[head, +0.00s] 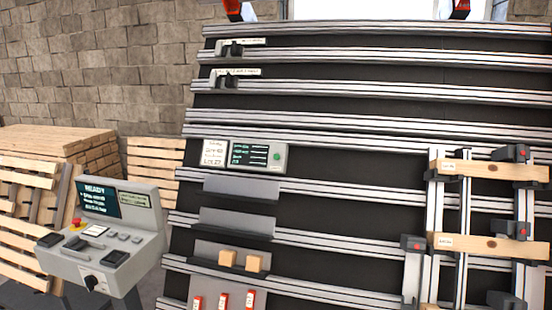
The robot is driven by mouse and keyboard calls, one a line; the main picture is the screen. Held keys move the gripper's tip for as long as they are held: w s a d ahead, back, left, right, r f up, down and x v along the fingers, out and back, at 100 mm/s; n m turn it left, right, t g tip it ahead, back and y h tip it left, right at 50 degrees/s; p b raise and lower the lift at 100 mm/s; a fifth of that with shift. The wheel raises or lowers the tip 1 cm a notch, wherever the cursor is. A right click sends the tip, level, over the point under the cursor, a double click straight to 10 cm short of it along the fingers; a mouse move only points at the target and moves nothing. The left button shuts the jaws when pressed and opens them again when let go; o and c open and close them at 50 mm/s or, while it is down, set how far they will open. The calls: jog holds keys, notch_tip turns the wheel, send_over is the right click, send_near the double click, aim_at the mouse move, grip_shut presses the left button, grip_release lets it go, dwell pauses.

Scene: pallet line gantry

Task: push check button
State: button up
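A small grey box (257,156) with a dark screen is mounted on the slanted rail board, left of its middle. It has a round green button (277,157) at the right of its screen. A grey console (108,245) stands at the lower left, with a screen reading READY (99,198), a red mushroom button (76,224) on yellow and several small dark and grey keys. I cannot read the labels, so I cannot tell which is the check button. My gripper is not in view.
Metal rails cross the dark board (330,240). Planks (489,168) are clamped in a frame at the right. Pallets (50,155) are stacked at the left by a stone wall (100,60).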

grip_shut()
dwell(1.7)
